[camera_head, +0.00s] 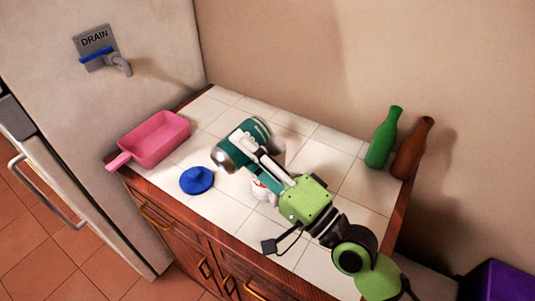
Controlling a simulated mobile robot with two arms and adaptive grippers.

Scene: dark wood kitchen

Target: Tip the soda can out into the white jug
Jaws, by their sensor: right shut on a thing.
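The soda can (227,150) is teal with a grey end. My right gripper (246,146) is shut on it and holds it over the tiled counter. The can is tilted well over, with its grey end toward the lower left. The white jug (260,191) shows only in part, with a red mark on its side. It is mostly hidden behind the can and my right gripper, so I cannot tell whether the can's end is over its mouth. My left gripper is not in view.
A blue lid-like piece with a knob (197,180) lies left of the jug on the counter (355,190). A pink pan (155,139) sits at the left edge. A green bottle (383,140) and a brown bottle (411,150) stand at the back right.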

